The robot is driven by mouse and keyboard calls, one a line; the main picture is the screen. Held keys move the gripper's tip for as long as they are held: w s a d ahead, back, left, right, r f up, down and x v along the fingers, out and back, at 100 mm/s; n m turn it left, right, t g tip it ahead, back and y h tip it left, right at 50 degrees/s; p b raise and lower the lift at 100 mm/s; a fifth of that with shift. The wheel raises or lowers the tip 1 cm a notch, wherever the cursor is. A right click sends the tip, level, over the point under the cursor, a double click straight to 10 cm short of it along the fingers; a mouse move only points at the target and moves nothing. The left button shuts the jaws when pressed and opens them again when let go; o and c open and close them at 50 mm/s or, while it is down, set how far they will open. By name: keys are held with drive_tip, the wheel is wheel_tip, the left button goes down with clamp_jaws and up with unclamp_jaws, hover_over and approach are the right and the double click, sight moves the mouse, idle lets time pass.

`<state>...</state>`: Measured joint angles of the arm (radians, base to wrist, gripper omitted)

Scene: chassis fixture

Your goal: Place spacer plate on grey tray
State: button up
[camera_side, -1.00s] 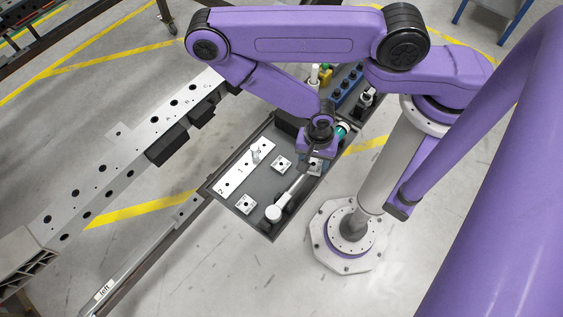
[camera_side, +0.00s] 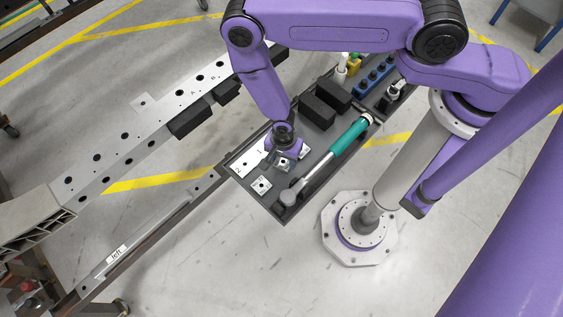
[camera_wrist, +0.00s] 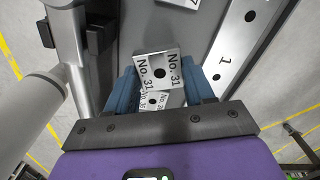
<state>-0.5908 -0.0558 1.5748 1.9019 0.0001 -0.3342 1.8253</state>
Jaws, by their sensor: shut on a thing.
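A small square metal spacer plate (camera_wrist: 172,60) marked No. 31, with a round hole, lies at the blue fingertips of my gripper (camera_wrist: 162,82) in the wrist view. My gripper (camera_side: 283,157) is shut on it, low over the grey tray (camera_side: 270,205). A second plate (camera_wrist: 155,102) shows partly behind it, its marking partly covered. In the side view one plate (camera_side: 283,165) shows just under my gripper, another plate (camera_side: 305,151) shows to its right and a third plate (camera_side: 261,186) lies lower left on the tray floor. Contact between the held plate and what lies below is unclear.
A ratchet wrench with a green handle (camera_side: 350,136) lies along the tray's right side. Black blocks (camera_side: 318,110) sit behind my gripper. A chassis rail (camera_side: 125,150) with holes runs on the left.

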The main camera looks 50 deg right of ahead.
sight(281, 161)
drive_tip(key=shift+w+a+f, duration=0.15)
drive_tip(key=shift+w+f, duration=0.05)
drive_tip(key=shift+f, duration=1.65)
drive_tip(key=o, duration=1.3)
drive_tip(key=shift+f, duration=0.1)
drive_tip(key=shift+c, duration=0.2)
